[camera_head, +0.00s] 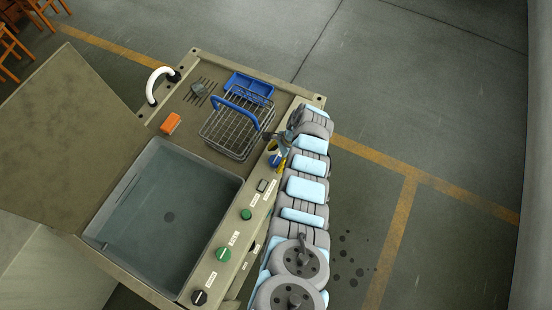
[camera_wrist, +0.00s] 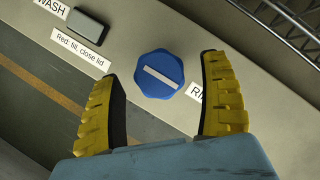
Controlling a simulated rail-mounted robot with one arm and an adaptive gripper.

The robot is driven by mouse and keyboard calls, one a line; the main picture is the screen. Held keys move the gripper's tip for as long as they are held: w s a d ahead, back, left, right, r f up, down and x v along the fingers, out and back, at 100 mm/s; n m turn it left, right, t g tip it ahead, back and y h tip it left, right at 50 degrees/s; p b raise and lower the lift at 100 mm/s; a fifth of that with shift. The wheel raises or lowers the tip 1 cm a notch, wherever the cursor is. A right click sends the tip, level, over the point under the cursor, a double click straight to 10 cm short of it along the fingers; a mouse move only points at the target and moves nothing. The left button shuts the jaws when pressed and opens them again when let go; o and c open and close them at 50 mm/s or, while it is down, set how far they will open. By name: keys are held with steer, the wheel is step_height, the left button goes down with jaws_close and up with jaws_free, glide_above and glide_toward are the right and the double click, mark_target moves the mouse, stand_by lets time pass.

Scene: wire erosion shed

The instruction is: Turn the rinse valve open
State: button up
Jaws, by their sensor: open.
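The rinse valve is a blue faceted knob (camera_wrist: 159,84) with a white bar across its face, on the beige panel in the wrist view. The bar runs from upper left to lower right there. A label starting "RI" (camera_wrist: 195,91) sits beside it, partly hidden by the right finger. My gripper (camera_wrist: 158,68) is open, its yellow and black fingers on either side of the knob with a gap visible to each. I cannot tell how far above the panel the fingertips are. In the head view the blue knob (camera_head: 273,160) shows small beside my gripper (camera_head: 281,161).
The panel also carries green knobs (camera_head: 246,214) (camera_head: 223,253), a black knob (camera_head: 199,297) and a grey button (camera_wrist: 87,25). A wire basket (camera_head: 232,131) with a blue handle stands close behind the knob. The open-lidded basin (camera_head: 170,215) lies left. An orange block (camera_head: 171,123) rests on the top.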

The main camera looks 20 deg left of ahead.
steer(key=shift+f, duration=0.25)
steer(key=c, duration=1.2)
